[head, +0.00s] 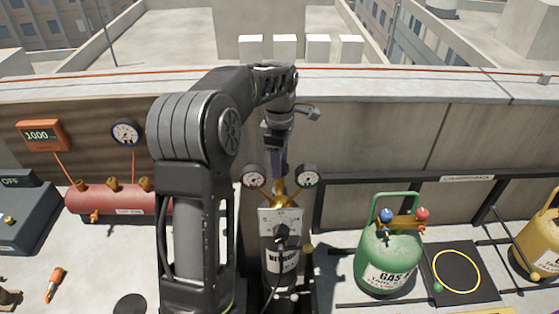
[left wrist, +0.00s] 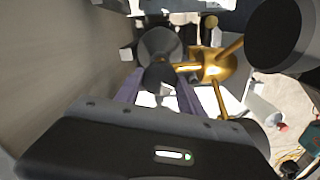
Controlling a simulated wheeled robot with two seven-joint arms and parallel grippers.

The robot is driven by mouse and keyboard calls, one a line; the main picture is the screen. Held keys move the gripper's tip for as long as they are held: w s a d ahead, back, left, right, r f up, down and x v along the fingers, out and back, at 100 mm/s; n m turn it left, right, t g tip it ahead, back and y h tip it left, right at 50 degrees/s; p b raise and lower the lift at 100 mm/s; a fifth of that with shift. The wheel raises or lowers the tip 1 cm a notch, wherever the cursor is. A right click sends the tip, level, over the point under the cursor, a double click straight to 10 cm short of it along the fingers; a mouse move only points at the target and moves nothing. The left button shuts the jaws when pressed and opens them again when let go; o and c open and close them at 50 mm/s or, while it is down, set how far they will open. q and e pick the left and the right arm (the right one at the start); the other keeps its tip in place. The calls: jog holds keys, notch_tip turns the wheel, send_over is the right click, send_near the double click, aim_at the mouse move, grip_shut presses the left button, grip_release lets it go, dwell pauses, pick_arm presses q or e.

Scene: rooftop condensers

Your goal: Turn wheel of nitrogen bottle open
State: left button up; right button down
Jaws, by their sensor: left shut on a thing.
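The nitrogen bottle (head: 283,262) stands upright in the middle of the head view, with a label and a brass regulator (head: 281,197) on top between two round gauges. My left gripper (head: 279,172) reaches down to the bottle's top from behind the regulator. In the left wrist view its two purple fingers (left wrist: 157,82) are shut on a dark round wheel (left wrist: 160,44) beside the brass fitting (left wrist: 218,65). In the head view the wheel is hidden by the gripper and regulator. My right gripper is not in view.
A green gas cylinder (head: 388,262) with blue and red knobs stands to the right, beside a black mat with a yellow ring (head: 456,271). A red tank (head: 118,200) and a wall gauge (head: 126,132) are at left. A concrete parapet (head: 400,150) runs behind.

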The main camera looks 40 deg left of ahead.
pick_arm(q)
jog(key=n+p, duration=0.1)
jog(key=n, duration=0.5)
jog(key=shift+n, duration=0.3)
dwell(0.4)
jog(key=o, duration=1.4)
jog(key=shift+c, duration=0.2)
notch_tip(320, 180, up, 8)
jog(key=shift+f+b, duration=0.1)
jog(key=shift+b, duration=0.3)
